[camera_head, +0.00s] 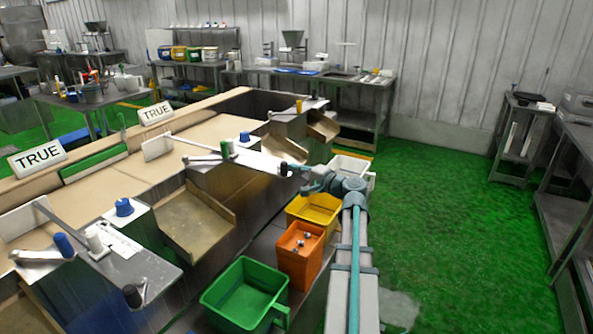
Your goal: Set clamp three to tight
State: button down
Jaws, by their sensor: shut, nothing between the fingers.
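No readable number marks clamp three, so I cannot tell which fitting it is. The near station has a grey lever (36,255), a blue cylinder (63,245), a white cylinder (95,242), a blue knob (123,207) and a black knob (132,296). The middle station has a grey lever (200,159), a green cylinder (226,150), a blue knob (244,138) and a white label plate (262,162). My gripper (291,170) is shut at that plate's right end, by a dark part. Contact is too small to tell.
Two signs read TRUE (38,156). Green floor (450,190) is open at right, before side benches (570,205).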

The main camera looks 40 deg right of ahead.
dwell(0.3)
jog(key=s+d+b, duration=0.1)
jog(key=s+b, duration=0.1)
jog(key=s, duration=0.9)
jog(key=shift+s+d+b, duration=0.15)
jog(key=shift+s+b, duration=0.15)
jog(key=shift+b, duration=0.05)
